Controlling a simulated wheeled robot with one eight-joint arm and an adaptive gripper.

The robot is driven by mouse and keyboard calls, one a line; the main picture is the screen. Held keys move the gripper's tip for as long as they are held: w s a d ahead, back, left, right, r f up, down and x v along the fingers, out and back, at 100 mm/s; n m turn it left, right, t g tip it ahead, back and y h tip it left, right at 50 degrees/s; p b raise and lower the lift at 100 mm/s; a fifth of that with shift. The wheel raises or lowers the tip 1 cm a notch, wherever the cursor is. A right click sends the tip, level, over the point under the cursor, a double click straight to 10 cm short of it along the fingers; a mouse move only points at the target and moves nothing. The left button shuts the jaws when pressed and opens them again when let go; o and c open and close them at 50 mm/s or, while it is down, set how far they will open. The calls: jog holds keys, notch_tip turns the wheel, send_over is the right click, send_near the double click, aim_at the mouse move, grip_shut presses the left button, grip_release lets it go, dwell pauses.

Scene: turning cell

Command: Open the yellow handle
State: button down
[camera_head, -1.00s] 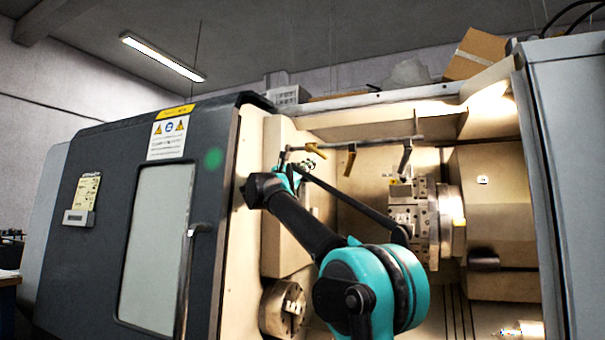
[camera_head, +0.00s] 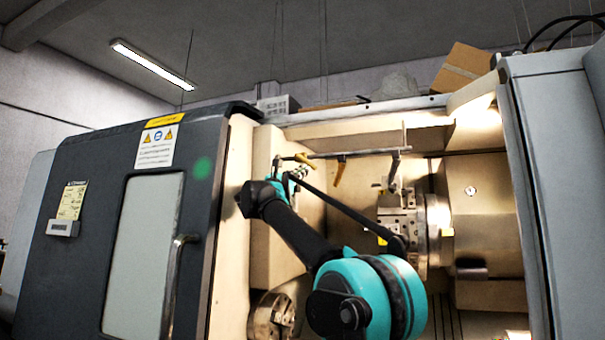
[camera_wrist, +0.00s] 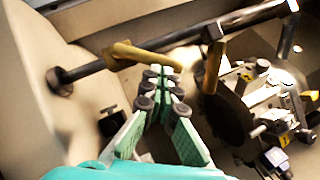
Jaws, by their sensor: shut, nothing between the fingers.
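A horizontal pipe (camera_head: 365,154) inside the machine carries small lever handles. The left yellow handle (camera_head: 304,160) sticks out sideways; in the wrist view this yellow handle (camera_wrist: 140,56) runs slanting down to the right from the pipe. In the head view my gripper (camera_head: 297,172) is small and partly hidden.
A turret (camera_head: 402,222) stands right of my arm, and a chuck (camera_head: 270,318) sits low left. The dark sliding door (camera_head: 75,250) with its handle (camera_head: 175,275) closes off the left. The right panel (camera_head: 555,200) borders the opening.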

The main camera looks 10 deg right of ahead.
jog(key=shift+s+d+r+n+t, duration=0.15)
jog(key=shift+d+n+t, duration=0.2)
jog(key=shift+n, duration=0.35)
jog(key=shift+s+d+r+n+t+y, duration=0.25)
jog(key=shift+r+n+t+y, duration=0.15)
jog(key=shift+n+t, duration=0.35)
jog(key=shift+s+d+r+n+t+y, duration=0.2)
jog(key=shift+d+r+n+t+y, duration=0.15)
jog(key=shift+n, duration=0.55)
jog(key=shift+s+d+r+n+t+y, duration=0.2)
jog(key=shift+r+n+t+y, duration=0.2)
jog(key=shift+n+t, duration=0.35)
jog(key=shift+r, duration=0.1)
